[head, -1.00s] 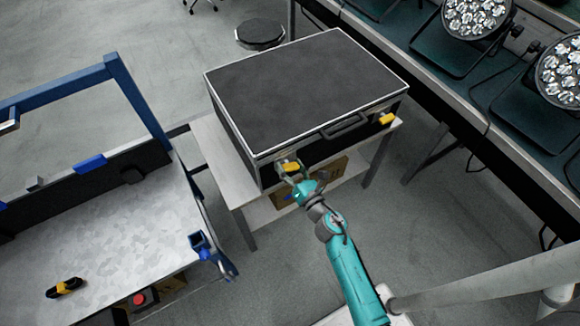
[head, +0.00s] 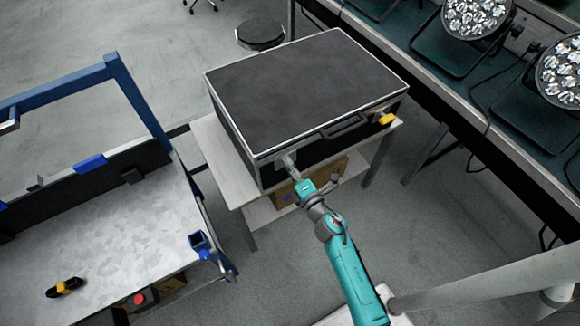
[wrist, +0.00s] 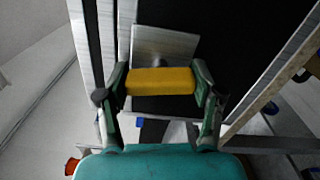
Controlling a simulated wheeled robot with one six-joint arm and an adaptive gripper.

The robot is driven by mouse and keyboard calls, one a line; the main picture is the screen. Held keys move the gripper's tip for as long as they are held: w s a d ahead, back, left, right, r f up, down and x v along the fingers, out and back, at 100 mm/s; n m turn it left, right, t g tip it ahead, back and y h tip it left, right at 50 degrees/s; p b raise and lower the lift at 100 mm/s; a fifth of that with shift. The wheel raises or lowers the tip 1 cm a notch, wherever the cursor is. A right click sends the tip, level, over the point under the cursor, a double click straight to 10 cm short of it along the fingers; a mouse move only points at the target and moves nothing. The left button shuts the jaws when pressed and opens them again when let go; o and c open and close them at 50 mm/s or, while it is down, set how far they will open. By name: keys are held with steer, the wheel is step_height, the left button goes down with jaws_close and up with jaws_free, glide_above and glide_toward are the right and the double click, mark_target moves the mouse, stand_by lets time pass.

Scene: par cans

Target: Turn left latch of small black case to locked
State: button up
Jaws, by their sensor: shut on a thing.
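The small black case (head: 305,85) with silver edges sits closed on a pale stand. Its left latch shows in the wrist view as a yellow handle (wrist: 160,81) in front of a grey metal plate (wrist: 165,45). My gripper (wrist: 160,92) is shut on this handle, one finger at each end. In the head view my gripper (head: 291,170) is at the left part of the case's front and hides the yellow handle; only the grey plate (head: 284,160) shows. The right latch (head: 388,119) is yellow and untouched, right of the black carry handle (head: 344,126).
The stand (head: 212,143) has a lower shelf with a cardboard box (head: 283,197). A workbench (head: 130,235) with a blue frame is at left. A dark table (head: 430,45) with par cans (head: 478,17) runs along the right. Open floor lies in front.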

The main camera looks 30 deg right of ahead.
steer(key=shift+m, duration=1.1)
steer(key=o, duration=1.2)
steer(key=shift+c, duration=0.2)
steer(key=s, duration=1.2)
steer(key=shift+d, duration=0.25)
